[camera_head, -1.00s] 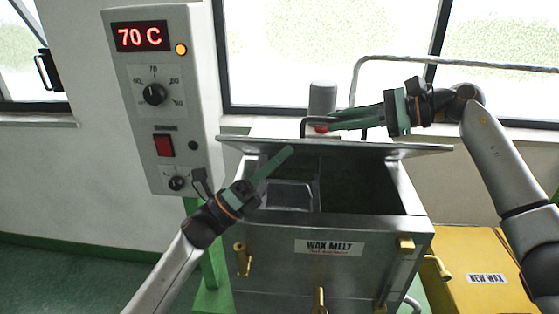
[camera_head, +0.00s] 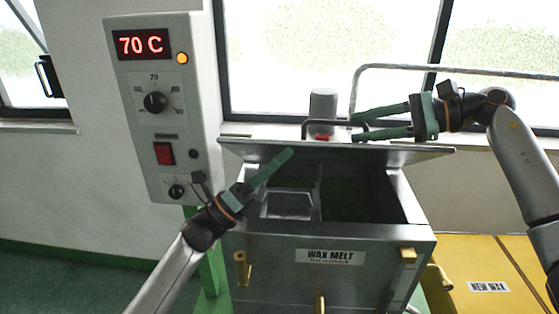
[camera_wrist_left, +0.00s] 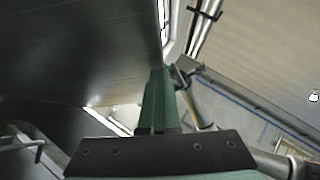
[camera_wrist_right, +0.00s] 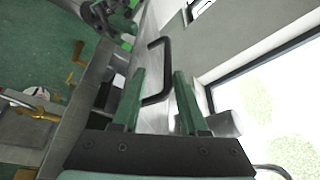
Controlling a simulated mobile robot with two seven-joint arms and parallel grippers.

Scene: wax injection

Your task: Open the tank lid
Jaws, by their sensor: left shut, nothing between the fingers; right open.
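The tank lid (camera_head: 405,154) stands raised at the back of the metal wax melt tank (camera_head: 400,228), and the tank's inside shows. A black bar handle (camera_head: 307,128) rises at the lid's back; it also shows in the right wrist view (camera_wrist_right: 166,60). My right gripper (camera_head: 353,127) is open and empty just right of the handle, its fingers pointing left. My left gripper (camera_head: 290,152) is shut and empty over the opening, its fingertips close to the lid's underside; I cannot tell whether they touch. A large grey panel, apparently the lid, fills the upper left of the left wrist view (camera_wrist_left: 80,45).
A control box (camera_head: 160,60) reading 70 C stands left of the tank. A yellow new wax box (camera_head: 475,265) is at the right. A grey cylinder (camera_head: 322,103) and a metal rail (camera_head: 450,68) are behind the lid, near the window.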

